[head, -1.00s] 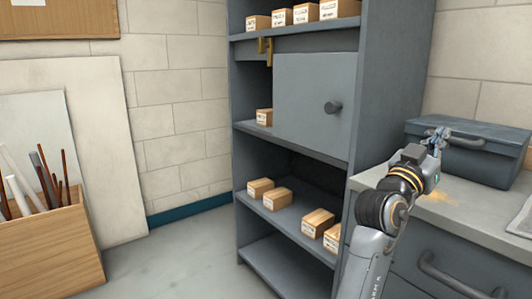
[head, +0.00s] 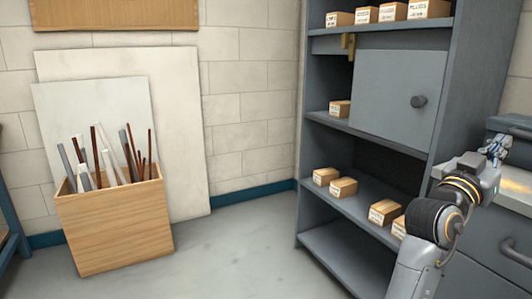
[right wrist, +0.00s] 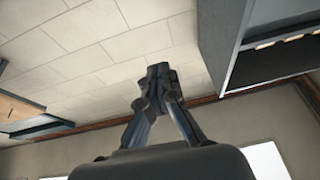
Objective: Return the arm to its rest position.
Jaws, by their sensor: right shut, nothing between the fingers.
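My right arm comes in from the lower right of the head view. Its gripper (head: 497,146) is raised at the right edge, in front of the grey counter and toolbox. In the right wrist view the gripper (right wrist: 158,72) points up toward the wall, and its fingertips are together with nothing between them. My left gripper is not in either view.
A grey shelf unit (head: 437,120) with a shut cabinet door (head: 395,98) and several small boxes stands left of my right gripper. A dark toolbox (head: 522,125) is at the right edge. A wooden bin (head: 115,225) of pipes stands at left. The floor (head: 225,255) between is clear.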

